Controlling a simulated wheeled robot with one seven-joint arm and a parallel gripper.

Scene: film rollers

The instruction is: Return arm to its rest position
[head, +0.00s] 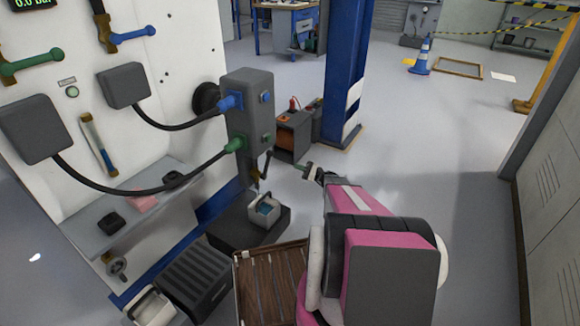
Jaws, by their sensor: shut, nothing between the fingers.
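My arm (362,201), pink and dark grey, reaches forward from the bottom of the head view. My gripper (308,170) is at its far end, small in the picture, and it is shut and empty. It shows to the right of the grey box with the blue and green plugs, apart from it in the picture. The gap in depth between them cannot be told.
A white machine panel (120,85) with levers and cables stands at left, beside a grey connector box (248,105). A blue pillar (345,70) stands ahead. A slatted wooden tray (268,285) is low in front. Cabinets (550,190) line the right; floor between is clear.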

